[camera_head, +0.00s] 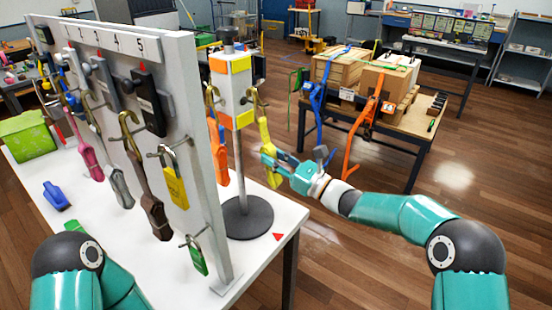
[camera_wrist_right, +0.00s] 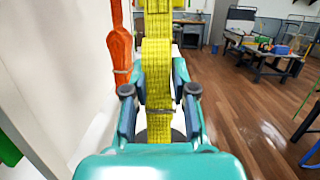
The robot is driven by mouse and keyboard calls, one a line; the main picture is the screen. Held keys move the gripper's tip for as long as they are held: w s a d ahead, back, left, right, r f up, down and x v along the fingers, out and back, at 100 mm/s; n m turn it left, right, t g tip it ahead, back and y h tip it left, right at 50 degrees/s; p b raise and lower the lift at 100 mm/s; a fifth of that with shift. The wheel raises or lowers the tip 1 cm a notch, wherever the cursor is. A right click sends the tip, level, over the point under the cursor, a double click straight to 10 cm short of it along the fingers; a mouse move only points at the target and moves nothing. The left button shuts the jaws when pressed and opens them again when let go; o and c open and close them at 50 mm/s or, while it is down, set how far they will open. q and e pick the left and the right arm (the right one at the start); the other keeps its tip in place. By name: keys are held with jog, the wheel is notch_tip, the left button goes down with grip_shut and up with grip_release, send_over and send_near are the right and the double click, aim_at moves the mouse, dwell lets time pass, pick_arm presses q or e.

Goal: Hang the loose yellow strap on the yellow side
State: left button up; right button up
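The loose yellow strap (camera_head: 265,138) hangs lengthwise by the post (camera_head: 232,88), with its bronze hook at the peg on the post's yellow-marked right side. I cannot tell whether the hook rests on that peg. My right gripper (camera_head: 270,164) is at the strap's lower part. In the right wrist view the strap (camera_wrist_right: 157,75) runs between the fingers (camera_wrist_right: 158,85), which close in on both its edges. An orange strap (camera_head: 218,150) hangs on the post's orange-marked left side; it also shows in the right wrist view (camera_wrist_right: 121,45). My left gripper is out of view.
The post's round dark base (camera_head: 246,217) stands on the white table (camera_head: 262,258). A numbered board (camera_head: 205,130) with several hanging straps and locks stands left of the post. A bench with strapped crates (camera_head: 385,80) is behind right. Open floor lies between.

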jog(key=o, duration=0.5)
jog(key=shift+d+f, duration=0.1)
jog(key=v, duration=1.1)
jog(key=s+a+f+n+g+h, duration=0.3)
jog(key=s+f+g, duration=0.4)
jog(key=s+f, duration=0.65)
jog(key=s+a+f+n+g+h, duration=0.2)
jog(key=s+f+n+g, duration=0.3)
jog(key=s+f, duration=0.9)
jog(key=s+d+f+n+g+h, duration=0.3)
jog(key=s+d+f+n+h, duration=0.4)
jog(key=s+f, duration=0.25)
jog(key=w+n+t, duration=0.1)
jog(key=n, duration=0.1)
jog(key=w+d+n+t, duration=0.1)
jog(key=w+n, duration=0.1)
jog(key=n, duration=0.1)
jog(key=w+d+f+n+t, duration=0.1)
jog(key=n+t, duration=0.1)
jog(key=shift+w+d+f+h, duration=0.15)
jog(key=shift+h, duration=0.15)
